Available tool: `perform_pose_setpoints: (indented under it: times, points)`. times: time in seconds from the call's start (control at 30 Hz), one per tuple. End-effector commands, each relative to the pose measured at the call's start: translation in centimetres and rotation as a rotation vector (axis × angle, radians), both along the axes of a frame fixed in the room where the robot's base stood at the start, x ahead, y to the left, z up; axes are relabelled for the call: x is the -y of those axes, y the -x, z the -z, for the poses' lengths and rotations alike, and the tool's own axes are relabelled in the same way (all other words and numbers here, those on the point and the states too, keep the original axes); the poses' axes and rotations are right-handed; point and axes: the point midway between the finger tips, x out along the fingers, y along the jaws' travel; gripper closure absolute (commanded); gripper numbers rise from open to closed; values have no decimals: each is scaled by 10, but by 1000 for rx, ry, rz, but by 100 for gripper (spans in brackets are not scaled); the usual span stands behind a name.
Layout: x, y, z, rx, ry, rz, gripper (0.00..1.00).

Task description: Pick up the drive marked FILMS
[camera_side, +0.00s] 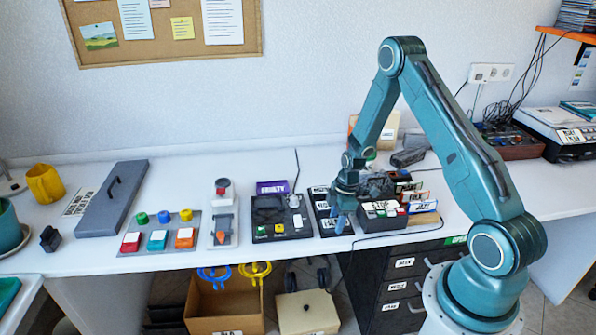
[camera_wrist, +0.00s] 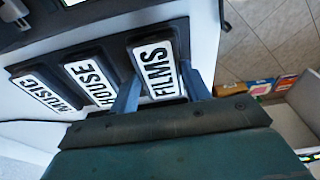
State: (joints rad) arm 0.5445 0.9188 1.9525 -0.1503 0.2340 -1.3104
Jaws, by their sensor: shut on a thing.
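The drive marked FILMS (camera_wrist: 154,68) is a dark block with a white label, at the end of a row in the wrist view. My gripper (camera_wrist: 160,94) is shut on it, with one blue finger on each side of its near end. The drives marked HOUSE (camera_wrist: 90,82) and MUSIC (camera_wrist: 42,95) lie beside it to the left. In the side view my gripper (camera_side: 340,222) points down at the near end of the row, by the desk's front edge. I cannot tell whether the FILMS drive is clear of the surface.
Right of the row stands a dark box of labelled discs (camera_side: 383,222). Left of it is a black device with buttons (camera_side: 281,217). Drawers (camera_side: 398,285) and a cardboard box (camera_side: 226,308) are below the desk (camera_side: 90,262). The desk edge is close to my gripper.

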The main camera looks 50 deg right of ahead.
Motion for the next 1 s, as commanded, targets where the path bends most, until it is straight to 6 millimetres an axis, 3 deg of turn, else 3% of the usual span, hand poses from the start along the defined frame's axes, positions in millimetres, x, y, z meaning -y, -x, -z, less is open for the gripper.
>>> perform_pose_setpoints:
  times: [0.27,0.47,1.0]
  points:
    - [0,-1,-14,2,1,0,80]
    - [0,-1,-37,4,2,0,80]
    - [1,-1,-139,5,3,1,80]
